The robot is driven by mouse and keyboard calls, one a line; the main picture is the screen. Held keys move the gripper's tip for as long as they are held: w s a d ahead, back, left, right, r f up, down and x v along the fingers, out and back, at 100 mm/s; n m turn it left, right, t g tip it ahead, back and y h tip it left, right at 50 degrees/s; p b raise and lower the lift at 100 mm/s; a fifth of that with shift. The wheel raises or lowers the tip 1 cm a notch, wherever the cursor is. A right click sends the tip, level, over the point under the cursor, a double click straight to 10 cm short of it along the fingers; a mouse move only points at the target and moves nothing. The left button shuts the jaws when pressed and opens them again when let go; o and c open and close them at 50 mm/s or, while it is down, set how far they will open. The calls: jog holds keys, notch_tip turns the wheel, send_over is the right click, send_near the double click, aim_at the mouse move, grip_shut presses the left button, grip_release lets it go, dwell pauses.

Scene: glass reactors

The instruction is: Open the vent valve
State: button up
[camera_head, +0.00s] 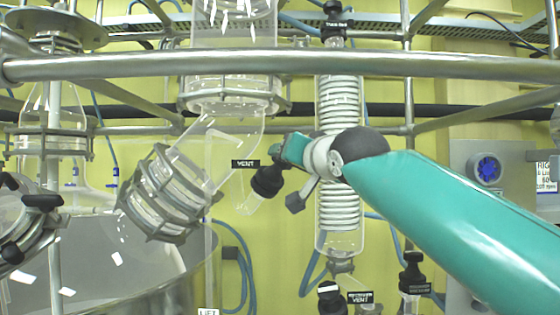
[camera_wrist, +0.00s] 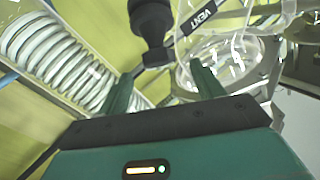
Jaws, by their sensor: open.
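The vent valve (camera_head: 267,180) is a black knob on a slanted clear glass side tube, just below a black VENT label (camera_head: 245,163) in the head view. In the wrist view the black valve (camera_wrist: 151,22) stands upright at the top, ahead of the fingertips and roughly between them; the VENT label (camera_wrist: 202,17) is to its right. My gripper (camera_head: 287,153) is beside the valve at its upper right in the head view, partly hidden by my wrist. In the wrist view my gripper (camera_wrist: 163,82) has two green fingers spread apart with nothing held.
A coiled glass condenser (camera_head: 338,215) stands close behind my wrist. It also shows at left in the wrist view (camera_wrist: 55,60). A thick metal rail (camera_head: 250,65) crosses above. A clamped glass elbow (camera_head: 165,195) is left of the valve. Another black valve (camera_head: 413,270) is lower right.

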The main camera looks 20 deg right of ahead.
jog(key=shift+w+d, duration=0.15)
jog(key=shift+w, duration=2.1)
jog(key=shift+w+d, duration=0.15)
jog(key=shift+w, duration=2.1)
jog(key=c, duration=1)
